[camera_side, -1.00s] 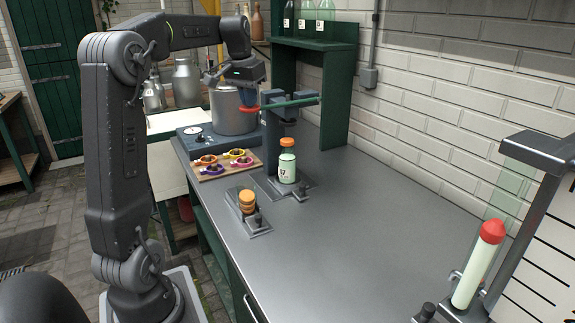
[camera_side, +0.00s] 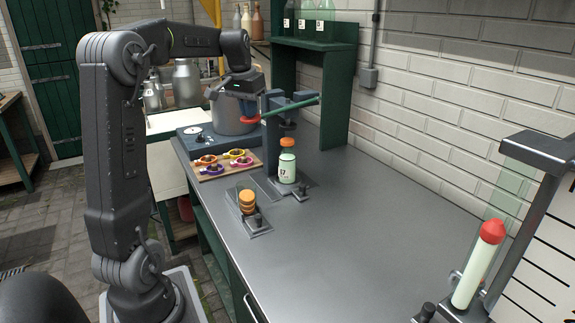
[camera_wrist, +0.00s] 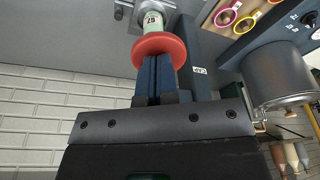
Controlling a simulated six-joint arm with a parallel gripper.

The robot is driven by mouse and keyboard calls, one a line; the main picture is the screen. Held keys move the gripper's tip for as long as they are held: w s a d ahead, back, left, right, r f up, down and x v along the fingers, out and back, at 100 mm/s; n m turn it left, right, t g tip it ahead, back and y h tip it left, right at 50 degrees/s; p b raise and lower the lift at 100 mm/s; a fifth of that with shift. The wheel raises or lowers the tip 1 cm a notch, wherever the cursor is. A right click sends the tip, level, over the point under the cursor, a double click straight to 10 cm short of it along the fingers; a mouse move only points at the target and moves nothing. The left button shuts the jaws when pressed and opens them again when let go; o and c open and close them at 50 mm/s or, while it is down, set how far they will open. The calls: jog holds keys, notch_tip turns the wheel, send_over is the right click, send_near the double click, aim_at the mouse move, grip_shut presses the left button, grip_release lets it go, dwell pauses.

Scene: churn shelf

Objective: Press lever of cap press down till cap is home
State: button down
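The cap press (camera_side: 272,150) stands on the bench with its green lever (camera_side: 300,104) tilted, the red knob end (camera_side: 249,120) lower than the far end. A pale green bottle (camera_side: 287,168) stands upright under the press with an orange cap (camera_side: 288,142) on its top. Whether the cap is fully seated is too small to tell. My gripper (camera_side: 250,108) is above the red knob, its blue fingers together and empty. In the wrist view the fingertips (camera_wrist: 157,66) meet the red knob (camera_wrist: 158,46), which partly hides the bottle (camera_wrist: 153,22).
A wooden board (camera_side: 228,170) with several coloured rings lies left of the press. A small fixture with stacked orange caps (camera_side: 247,201) stands in front. A large metal pot (camera_side: 232,115) is behind on a blue base. A red-tipped tube (camera_side: 478,265) stands at front right. The middle bench is clear.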

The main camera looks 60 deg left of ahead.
jog(key=shift+f, duration=0.15)
jog(key=shift+f, duration=0.8)
jog(key=shift+w+f, duration=0.1)
jog(key=shift+f, duration=0.7)
jog(key=shift+w+f, duration=0.15)
jog(key=shift+f, duration=0.55)
